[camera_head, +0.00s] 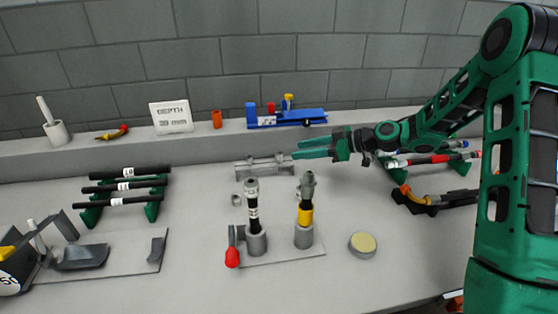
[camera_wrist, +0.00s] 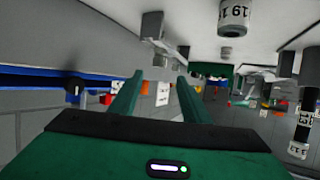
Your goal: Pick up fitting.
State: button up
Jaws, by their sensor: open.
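My gripper (camera_head: 296,150) is open and points left, just right of a light grey rail-like holder (camera_head: 262,166) at the back of the bench. Its two green fingers also show in the wrist view (camera_wrist: 158,78), with nothing between them. A small grey metal piece (camera_head: 237,200) that looks like a fitting lies on the bench in front of the holder. In the wrist view a grey block-shaped piece (camera_wrist: 152,26) is above and beyond the fingertips. I cannot tell for certain which piece is the fitting.
Two upright hose pieces, one black and white (camera_head: 252,212) and one with a yellow band (camera_head: 305,210), stand in grey cups. A black hose rack (camera_head: 124,187) is at left. A round yellow-topped tin (camera_head: 362,243) is at right. A blue tool (camera_head: 288,121) lies on the back ledge.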

aim_at(282, 153)
jog(key=x, duration=0.9)
jog(key=shift+w+a+f, duration=0.15)
jog(key=shift+w+f, duration=0.15)
jog(key=shift+f, duration=0.05)
jog(key=shift+c, duration=0.6)
grip_shut()
